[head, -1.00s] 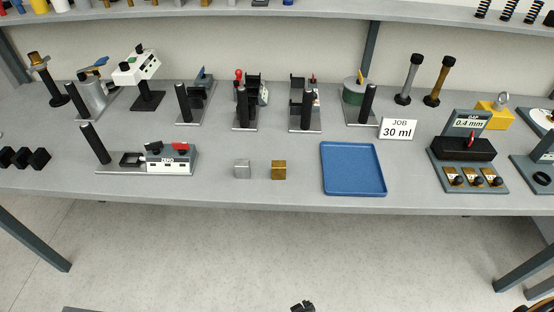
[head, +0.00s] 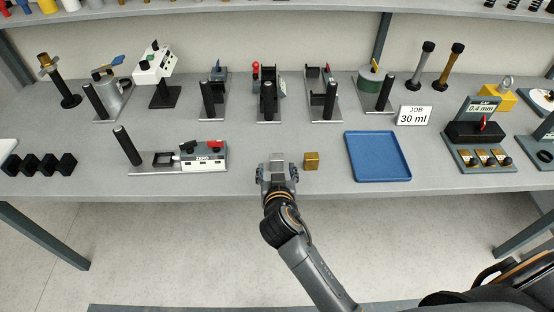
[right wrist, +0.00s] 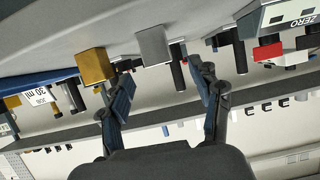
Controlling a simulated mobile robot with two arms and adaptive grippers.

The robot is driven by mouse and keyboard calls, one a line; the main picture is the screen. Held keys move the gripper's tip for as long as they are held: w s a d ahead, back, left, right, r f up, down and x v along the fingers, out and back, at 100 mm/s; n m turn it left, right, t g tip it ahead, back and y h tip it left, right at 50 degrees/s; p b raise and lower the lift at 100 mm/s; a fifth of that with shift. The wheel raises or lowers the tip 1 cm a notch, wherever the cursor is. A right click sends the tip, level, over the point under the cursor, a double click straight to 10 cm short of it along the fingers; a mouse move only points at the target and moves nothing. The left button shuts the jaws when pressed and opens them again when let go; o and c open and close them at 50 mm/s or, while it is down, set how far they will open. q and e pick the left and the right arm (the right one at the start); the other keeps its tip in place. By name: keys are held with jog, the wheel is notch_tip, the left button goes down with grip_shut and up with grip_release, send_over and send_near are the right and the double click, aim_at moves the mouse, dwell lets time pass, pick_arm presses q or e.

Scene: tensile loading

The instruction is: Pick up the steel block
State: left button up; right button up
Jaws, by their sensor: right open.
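The steel block (right wrist: 153,45) is a small grey cube on the bench. In the right wrist view it shows just beyond and between my open fingertips, with a gap to each finger. In the head view my right gripper (head: 278,172) is over its place near the front edge and mostly hides it. My right gripper (right wrist: 163,90) is open, with nothing between its fingers. A brass block (head: 311,161) of similar size stands just right of my gripper; it also shows in the right wrist view (right wrist: 95,65). My left gripper is not in view.
A blue tray (head: 379,157) lies to the right. A ZERO device (head: 203,160) with a black post stands to the left. Several fixtures line the back, with a JOB 30 ml sign (head: 413,116). The bench between the brass block and the tray is clear.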

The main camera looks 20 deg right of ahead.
aim_at(277, 160)
jog(key=shift+x, duration=0.8)
jog(key=shift+w, duration=0.2)
jog(key=p+x, duration=0.1)
jog(key=x, duration=0.1)
jog(key=p+x, duration=0.1)
jog(key=x, duration=0.1)
jog(key=shift+w+d, duration=0.1)
jog(key=shift+d, duration=0.15)
jog(key=shift+w+f, duration=0.15)
jog(key=shift+w, duration=0.15)
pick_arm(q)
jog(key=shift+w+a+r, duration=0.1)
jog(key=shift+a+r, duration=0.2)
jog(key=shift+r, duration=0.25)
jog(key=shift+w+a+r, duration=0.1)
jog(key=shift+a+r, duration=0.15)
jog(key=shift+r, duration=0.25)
pick_arm(e)
jog(key=shift+s, duration=0.1)
grip_shut()
